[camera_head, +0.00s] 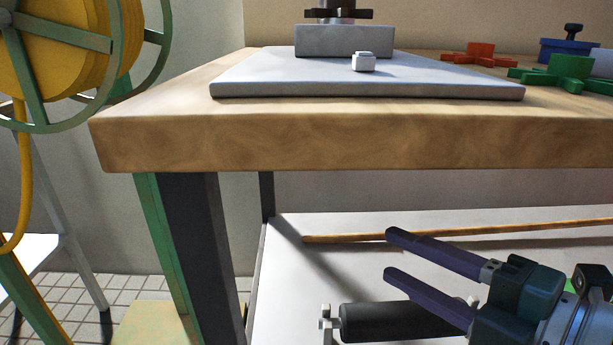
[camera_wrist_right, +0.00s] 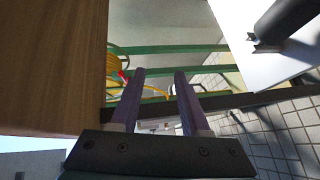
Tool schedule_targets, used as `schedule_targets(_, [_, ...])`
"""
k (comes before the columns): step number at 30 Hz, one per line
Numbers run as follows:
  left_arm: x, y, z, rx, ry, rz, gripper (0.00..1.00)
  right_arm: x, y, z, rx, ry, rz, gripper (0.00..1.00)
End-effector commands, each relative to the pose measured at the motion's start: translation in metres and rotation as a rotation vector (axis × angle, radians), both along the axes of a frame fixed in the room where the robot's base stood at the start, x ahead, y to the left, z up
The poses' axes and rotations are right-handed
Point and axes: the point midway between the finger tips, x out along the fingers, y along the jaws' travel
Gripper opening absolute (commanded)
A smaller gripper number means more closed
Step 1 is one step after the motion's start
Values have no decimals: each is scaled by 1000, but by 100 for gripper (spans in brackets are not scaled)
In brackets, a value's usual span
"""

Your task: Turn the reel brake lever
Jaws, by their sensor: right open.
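The reel (camera_head: 70,45), yellow hose wound between green spoked wheels, stands at the upper left of the head view. In the right wrist view the yellow hose (camera_wrist_right: 117,68) shows small beyond my fingers, with a small red part (camera_wrist_right: 123,75) beside it. I cannot tell whether this red part is the brake lever. No lever is clear in the head view. My right gripper (camera_head: 389,253) is open and empty, in front of the table and below its top, pointing left, well apart from the reel. Its two purple fingers also show in the wrist view (camera_wrist_right: 160,72). My left gripper is out of view.
The wooden table (camera_head: 350,145) has a thick front edge above my right gripper. A grey plate (camera_head: 300,80), red (camera_head: 480,52) and green (camera_head: 565,72) parts lie on top. A lower white shelf (camera_head: 290,285) carries a wooden rod (camera_head: 340,239) and a black cylinder (camera_head: 395,322). Open floor (camera_head: 80,295) shows lower left.

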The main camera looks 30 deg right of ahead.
Motion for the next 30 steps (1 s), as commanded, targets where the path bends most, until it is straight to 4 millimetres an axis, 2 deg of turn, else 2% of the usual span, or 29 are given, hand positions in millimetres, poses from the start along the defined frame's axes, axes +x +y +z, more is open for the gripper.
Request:
schedule_targets(13, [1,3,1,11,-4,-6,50,2,0,-5,62,50,-37,46])
schedule_targets(23, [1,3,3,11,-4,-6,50,3,0,-6,101,80,-59,10])
schedule_targets(26, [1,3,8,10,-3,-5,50,4,3,-10,214,170,-129,0])
schedule_targets(30, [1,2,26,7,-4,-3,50,-6,13,-12,483,385,-313,0])
